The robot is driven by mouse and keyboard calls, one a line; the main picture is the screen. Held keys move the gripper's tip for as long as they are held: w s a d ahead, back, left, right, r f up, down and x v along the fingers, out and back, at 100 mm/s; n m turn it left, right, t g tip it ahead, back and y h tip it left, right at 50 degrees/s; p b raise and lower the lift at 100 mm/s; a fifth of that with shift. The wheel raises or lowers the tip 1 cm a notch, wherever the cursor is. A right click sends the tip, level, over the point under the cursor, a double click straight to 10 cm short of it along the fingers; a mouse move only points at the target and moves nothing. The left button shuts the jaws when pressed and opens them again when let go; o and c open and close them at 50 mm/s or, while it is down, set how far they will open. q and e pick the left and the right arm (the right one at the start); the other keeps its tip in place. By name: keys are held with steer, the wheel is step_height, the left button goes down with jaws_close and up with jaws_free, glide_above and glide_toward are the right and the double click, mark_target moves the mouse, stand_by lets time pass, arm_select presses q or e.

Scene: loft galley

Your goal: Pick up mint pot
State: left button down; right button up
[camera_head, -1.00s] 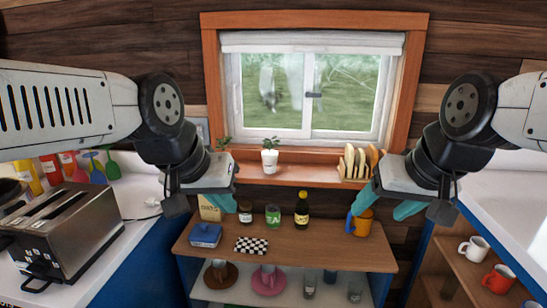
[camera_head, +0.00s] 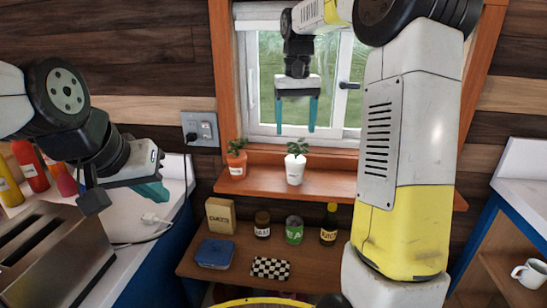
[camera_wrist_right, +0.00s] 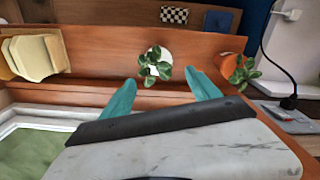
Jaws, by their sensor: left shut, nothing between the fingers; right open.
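Two potted plants stand on the orange-brown window shelf (camera_head: 262,183): a white pot (camera_head: 295,170) with green leaves and an orange pot (camera_head: 236,165) to its left. My right gripper (camera_head: 296,127) is open, pointing down above the white pot. In the right wrist view, the white pot (camera_wrist_right: 161,55) lies between and beyond the parted fingers (camera_wrist_right: 160,85), and the orange pot (camera_wrist_right: 229,64) is right of them. My left gripper (camera_head: 155,193) is shut and empty at the left, near the toaster.
Below the shelf, a brown table (camera_head: 218,272) holds a box (camera_head: 220,216), a blue container (camera_head: 215,253), jars, a dark bottle (camera_head: 329,224) and a checkered item (camera_head: 270,268). The window (camera_head: 265,90) is close behind my right gripper.

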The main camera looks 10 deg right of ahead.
mark_target(296, 143)
steer(key=f, duration=0.7)
steer(key=shift+s+d+f, duration=0.15)
steer(key=shift+s, duration=0.05)
jaws_close()
